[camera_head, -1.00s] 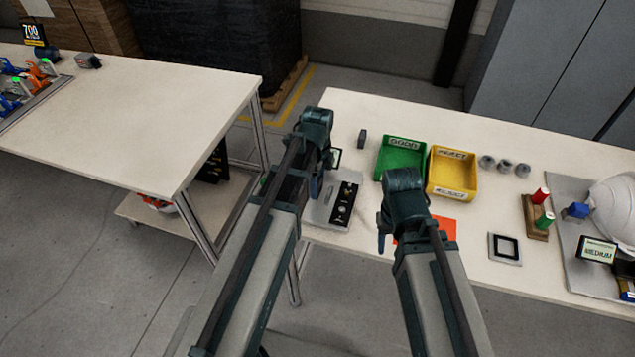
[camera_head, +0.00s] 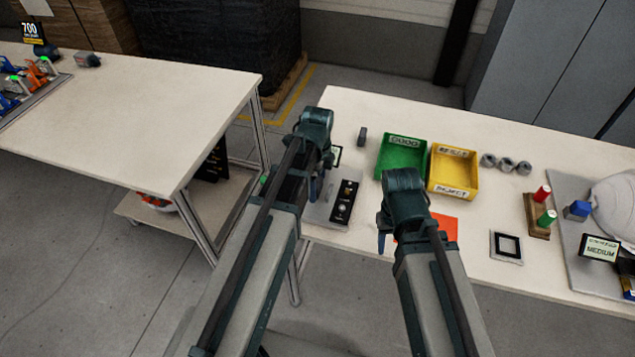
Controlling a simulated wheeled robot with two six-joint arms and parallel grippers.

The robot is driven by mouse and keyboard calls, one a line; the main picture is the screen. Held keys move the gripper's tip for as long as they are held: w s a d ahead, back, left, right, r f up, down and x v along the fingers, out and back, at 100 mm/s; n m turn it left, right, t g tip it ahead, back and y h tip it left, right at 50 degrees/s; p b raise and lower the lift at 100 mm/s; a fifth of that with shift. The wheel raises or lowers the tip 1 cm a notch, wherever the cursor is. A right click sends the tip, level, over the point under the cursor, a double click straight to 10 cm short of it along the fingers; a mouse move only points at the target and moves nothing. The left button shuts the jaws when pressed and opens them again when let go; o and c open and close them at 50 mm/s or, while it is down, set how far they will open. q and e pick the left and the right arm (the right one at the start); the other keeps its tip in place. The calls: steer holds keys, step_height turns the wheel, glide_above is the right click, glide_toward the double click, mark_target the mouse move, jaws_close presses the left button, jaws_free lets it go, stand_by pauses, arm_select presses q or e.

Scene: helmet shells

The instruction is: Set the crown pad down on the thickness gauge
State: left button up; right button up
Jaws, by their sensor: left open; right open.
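A light grey device with a black panel (camera_head: 344,204) stands at the near left of the right-hand table, beside my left gripper; it may be the thickness gauge, but I cannot tell for sure. A small screen beside it is partly hidden by my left arm. No crown pad is clearly identifiable. A flat square with a black frame (camera_head: 507,246) lies near the table's front edge. My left gripper (camera_head: 317,188) is open, over the left end of the table. My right gripper (camera_head: 383,238) is open, near the front edge by an orange sheet (camera_head: 445,227). I see nothing held in either.
A green bin (camera_head: 402,157) and a yellow bin (camera_head: 453,171) stand behind my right gripper. Several grey cylinders (camera_head: 506,165), a wooden block with red and green spools (camera_head: 538,217) and a white helmet shell (camera_head: 615,205) are right. A small dark block (camera_head: 362,136) stands behind.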

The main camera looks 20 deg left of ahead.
arm_select(q)
steer(key=shift+r, duration=0.15)
step_height(320, 180, up, 14)
steer(key=p, duration=1.4)
steer(key=shift+f, duration=0.25)
steer(key=s+d+n+y, duration=0.1)
steer(key=s+d+n, duration=0.9)
steer(key=s+n, duration=0.4)
steer(key=shift+s+d+n, duration=0.15)
steer(key=shift+d+n, duration=0.1)
steer(key=shift+n, duration=0.05)
